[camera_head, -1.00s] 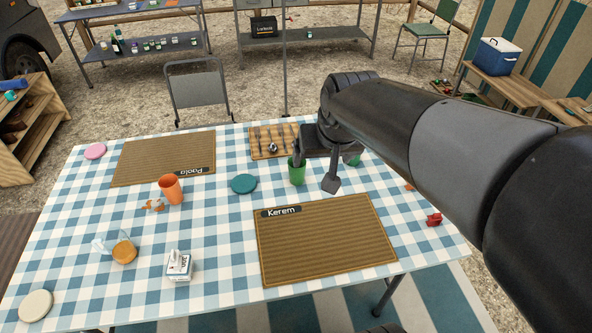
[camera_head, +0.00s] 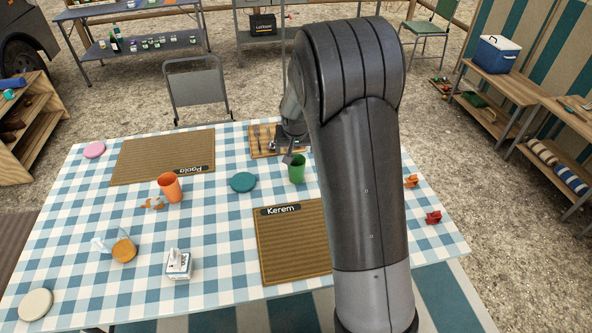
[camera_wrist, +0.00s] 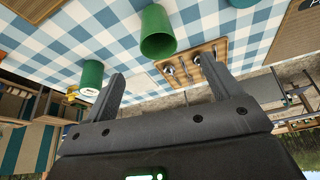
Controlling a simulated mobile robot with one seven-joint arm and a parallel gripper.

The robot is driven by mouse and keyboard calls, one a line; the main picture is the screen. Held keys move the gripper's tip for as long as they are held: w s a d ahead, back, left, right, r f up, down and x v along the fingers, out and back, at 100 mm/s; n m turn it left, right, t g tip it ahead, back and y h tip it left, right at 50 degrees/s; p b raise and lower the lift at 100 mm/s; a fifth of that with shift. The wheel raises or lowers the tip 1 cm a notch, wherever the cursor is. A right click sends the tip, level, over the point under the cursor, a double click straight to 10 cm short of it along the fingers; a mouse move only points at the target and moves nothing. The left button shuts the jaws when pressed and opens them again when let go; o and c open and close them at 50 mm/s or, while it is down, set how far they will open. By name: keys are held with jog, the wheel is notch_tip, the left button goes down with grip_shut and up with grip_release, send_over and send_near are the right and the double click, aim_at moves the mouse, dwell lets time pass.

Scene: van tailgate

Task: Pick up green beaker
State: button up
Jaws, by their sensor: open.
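The green beaker (camera_head: 297,169) stands upright on the checked table, just above the Kerem mat. In the wrist view the green beaker (camera_wrist: 157,33) shows ahead of my gripper (camera_wrist: 161,69), roughly between the lines of its two spread fingers. My gripper is open and empty.
An orange cup (camera_head: 170,187) stands further left. The Kerem mat (camera_head: 290,245) in front is bare where visible.

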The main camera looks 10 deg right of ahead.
send_near(296, 162)
jog(key=f, duration=0.2)
jog(key=shift+s+x, duration=0.15)
jog(key=shift+x, duration=1.05)
jog(key=shift+s+x, duration=0.2)
jog(key=shift+x, duration=1.05)
jog(key=shift+a+f, duration=0.1)
jog(key=shift+f, duration=0.05)
jog(key=c, duration=1.1)
jog(key=shift+o, duration=0.2)
